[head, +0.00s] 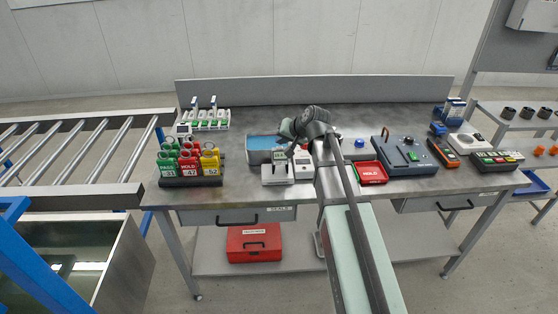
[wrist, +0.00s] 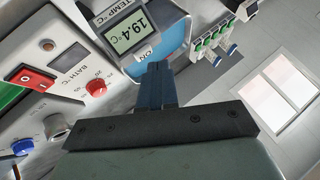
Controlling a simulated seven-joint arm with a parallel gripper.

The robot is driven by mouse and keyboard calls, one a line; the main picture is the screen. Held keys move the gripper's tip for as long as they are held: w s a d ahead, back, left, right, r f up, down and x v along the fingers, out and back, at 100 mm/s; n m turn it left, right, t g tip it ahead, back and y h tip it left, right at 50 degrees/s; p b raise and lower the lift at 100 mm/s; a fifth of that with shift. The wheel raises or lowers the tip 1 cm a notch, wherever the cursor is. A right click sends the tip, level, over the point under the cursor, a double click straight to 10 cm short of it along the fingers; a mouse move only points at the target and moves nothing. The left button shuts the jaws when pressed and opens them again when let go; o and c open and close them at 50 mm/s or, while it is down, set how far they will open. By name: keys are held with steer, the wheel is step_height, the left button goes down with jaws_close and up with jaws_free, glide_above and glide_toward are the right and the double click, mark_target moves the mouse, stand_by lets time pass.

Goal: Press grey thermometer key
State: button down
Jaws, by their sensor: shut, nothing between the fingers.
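The thermometer (wrist: 132,30) is at the top of the wrist view, with a grey display reading 19.4 °C under a "TEMP °C" label.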

steer(key=shift+r, duration=0.15)
step_height(320, 180, up, 6)
steer(key=shift+f, duration=0.15)
stand_by(0.7)
stand_by(1.8)
